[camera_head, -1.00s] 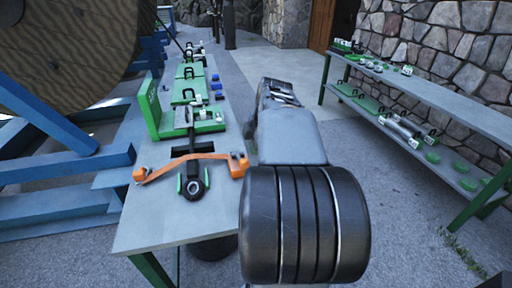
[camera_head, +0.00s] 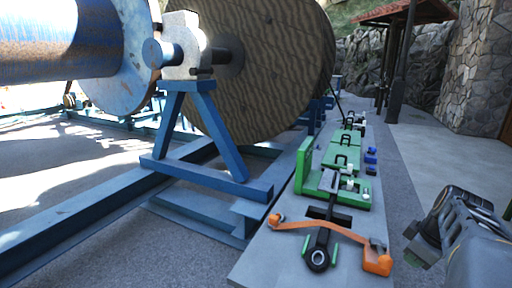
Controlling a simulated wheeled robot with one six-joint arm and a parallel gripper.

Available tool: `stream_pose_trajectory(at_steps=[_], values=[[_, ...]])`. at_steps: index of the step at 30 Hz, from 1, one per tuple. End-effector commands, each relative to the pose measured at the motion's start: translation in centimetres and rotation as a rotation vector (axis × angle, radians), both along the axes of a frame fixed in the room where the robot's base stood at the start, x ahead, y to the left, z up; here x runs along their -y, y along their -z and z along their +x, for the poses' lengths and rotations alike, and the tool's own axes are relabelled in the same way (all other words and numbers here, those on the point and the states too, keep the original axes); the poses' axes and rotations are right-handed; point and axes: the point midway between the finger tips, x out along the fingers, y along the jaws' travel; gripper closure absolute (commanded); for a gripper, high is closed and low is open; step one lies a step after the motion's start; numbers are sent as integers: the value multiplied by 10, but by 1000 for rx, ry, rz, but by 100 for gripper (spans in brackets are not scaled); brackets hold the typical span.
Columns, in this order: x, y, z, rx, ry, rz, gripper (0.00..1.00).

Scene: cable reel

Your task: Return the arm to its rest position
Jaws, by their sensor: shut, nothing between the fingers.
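My gripper (camera_head: 422,245) shows at the lower right edge, at the end of my grey arm. It is shut and empty, apart from the narrow workbench and to the right of it. Most of my arm is cut off by the frame edge. An orange strap-like tool (camera_head: 318,229) and a black-handled tool with a round end (camera_head: 318,256) lie on the near end of the grey workbench (camera_head: 262,262).
Green fixtures (camera_head: 343,157) and small blue blocks (camera_head: 370,160) stand farther along the bench. A large wooden reel (camera_head: 270,60) on a blue steel stand (camera_head: 215,135) fills the left. Paved floor (camera_head: 440,150) is open to the right of the bench.

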Motion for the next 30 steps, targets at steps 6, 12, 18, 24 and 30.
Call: stream_pose_trajectory(at_steps=[6, 12, 18, 24, 30], values=[[-47, 14, -7, -21, 538, 100, 100], [-135, 7, -14, 8, 790, 156, 100], [-199, -4, -30, 28, 650, 156, 100], [-229, -19, -33, 48, 529, 164, 100], [-231, -19, -33, 50, 522, 164, 100]])
